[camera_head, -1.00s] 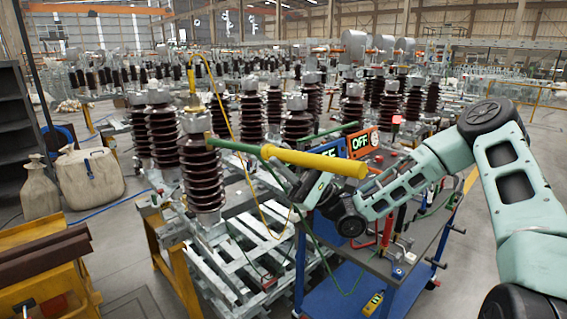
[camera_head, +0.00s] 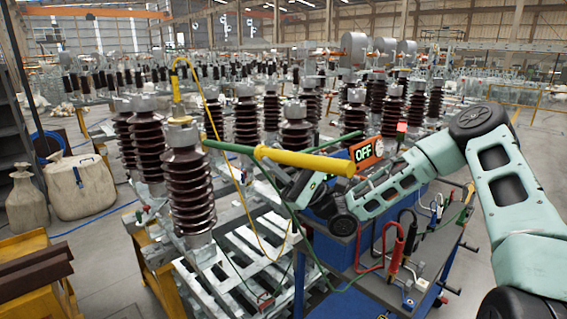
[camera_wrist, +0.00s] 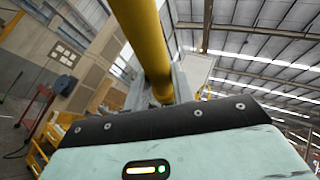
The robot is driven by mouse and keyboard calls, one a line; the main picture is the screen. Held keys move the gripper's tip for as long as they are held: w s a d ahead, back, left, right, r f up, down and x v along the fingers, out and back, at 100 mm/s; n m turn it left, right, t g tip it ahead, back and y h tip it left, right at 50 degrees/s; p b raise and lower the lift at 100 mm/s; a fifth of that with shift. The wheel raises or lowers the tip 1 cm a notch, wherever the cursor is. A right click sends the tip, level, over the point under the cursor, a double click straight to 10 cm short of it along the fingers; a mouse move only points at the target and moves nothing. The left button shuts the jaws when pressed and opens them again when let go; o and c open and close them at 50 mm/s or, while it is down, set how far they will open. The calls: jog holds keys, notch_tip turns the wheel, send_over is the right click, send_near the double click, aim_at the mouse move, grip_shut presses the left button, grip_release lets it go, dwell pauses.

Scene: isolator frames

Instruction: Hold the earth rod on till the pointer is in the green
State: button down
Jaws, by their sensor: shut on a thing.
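The earth rod (camera_head: 305,160) has a thick yellow handle and a thin green shaft. Its green end points left and reaches the metal cap of the front brown insulator (camera_head: 188,180); I cannot tell for certain whether it touches. My gripper (camera_head: 292,178) is shut on the yellow handle, which also fills the upper middle of the wrist view (camera_wrist: 143,35). The fingertips are partly hidden by the handle.
A blue trolley (camera_head: 335,249) with red and black handled tools stands below my arm. A yellow lead (camera_head: 221,130) loops from the insulator's top. A pale slatted pallet (camera_head: 235,265) lies beneath. More insulators stand behind.

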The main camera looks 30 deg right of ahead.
aim_at(251, 149)
jog(key=shift+w+a, duration=0.45)
jog(key=shift+w, duration=0.85)
jog(key=shift+w+a, duration=0.45)
jog(key=shift+w, duration=0.8)
jog(key=shift+w+a, duration=0.45)
jog(key=shift+w, duration=0.85)
jog(key=shift+w+a+b, duration=0.2)
jog(key=shift+w+b, duration=0.45)
jog(key=shift+w, duration=0.15)
jog(key=shift+s, duration=0.1)
jog(key=shift+s+d+p, duration=0.15)
jog(key=shift+s+d, duration=0.35)
jog(key=shift+s, duration=1.05)
jog(key=shift+s+d+p, duration=0.15)
jog(key=shift+s+d, duration=0.4)
jog(key=shift+s, duration=1.05)
jog(key=shift+s+d+p, duration=0.15)
jog(key=shift+s+d, duration=0.35)
jog(key=shift+s, duration=1.05)
